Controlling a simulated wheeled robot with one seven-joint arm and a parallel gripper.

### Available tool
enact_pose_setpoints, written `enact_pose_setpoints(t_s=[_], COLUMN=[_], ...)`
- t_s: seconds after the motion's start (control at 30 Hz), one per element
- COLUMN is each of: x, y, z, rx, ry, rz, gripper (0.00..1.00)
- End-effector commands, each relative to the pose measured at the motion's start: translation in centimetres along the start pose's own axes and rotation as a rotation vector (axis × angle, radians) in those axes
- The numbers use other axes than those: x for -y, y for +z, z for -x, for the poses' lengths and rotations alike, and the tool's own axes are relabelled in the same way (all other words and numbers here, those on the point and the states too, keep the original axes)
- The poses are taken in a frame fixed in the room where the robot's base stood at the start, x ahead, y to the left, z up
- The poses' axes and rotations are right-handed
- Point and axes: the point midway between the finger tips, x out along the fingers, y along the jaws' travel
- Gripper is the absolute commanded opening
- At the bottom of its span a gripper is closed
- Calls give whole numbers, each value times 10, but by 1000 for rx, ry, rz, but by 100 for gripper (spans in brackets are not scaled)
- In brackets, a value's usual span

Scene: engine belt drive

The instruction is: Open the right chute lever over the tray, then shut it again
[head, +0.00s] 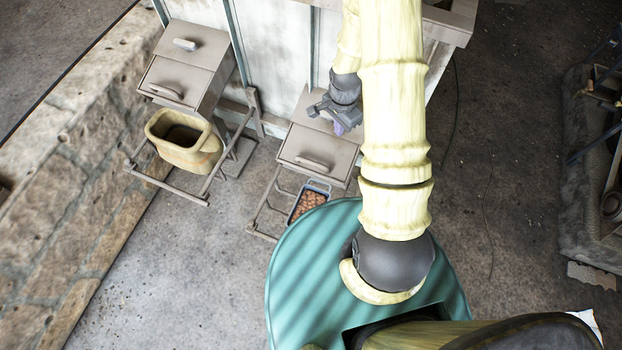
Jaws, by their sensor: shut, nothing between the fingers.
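The right chute (318,148) is a grey-brown box against the pale wall, with a handle (313,163) on its front panel. The front panel looks shut. The tray (317,183) is small and dark with a light rim. It sits on the frame below the chute and holds many reddish-brown pieces. My gripper (338,127) is shut and empty at the top of the right chute, behind its front panel. The gripper hides much of the chute's top, so a lever there does not show clearly. I cannot tell whether the gripper touches the chute.
A similar left chute (172,82) has a light handle on top and another on its front. A yellowish tub (160,121) sits on the frame below it. A stone wall (70,190) runs along the left. Open floor (190,270) lies in front.

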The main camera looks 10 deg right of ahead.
Motion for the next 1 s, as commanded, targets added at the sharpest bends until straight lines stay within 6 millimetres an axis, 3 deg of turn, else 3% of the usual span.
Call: enact_pose_setpoints(t_s=[0.03, 0.27, 0.8, 1.0], x=[2, 5, 4, 2], y=[-10, -9, -5, -5], z=[2, 5, 57, 63], rx=[-17, -18, -14, -12], ry=[-14, -18, -17, -12], rz=[-13, -9, -4, -6], gripper=[0, 0, 0, 0])
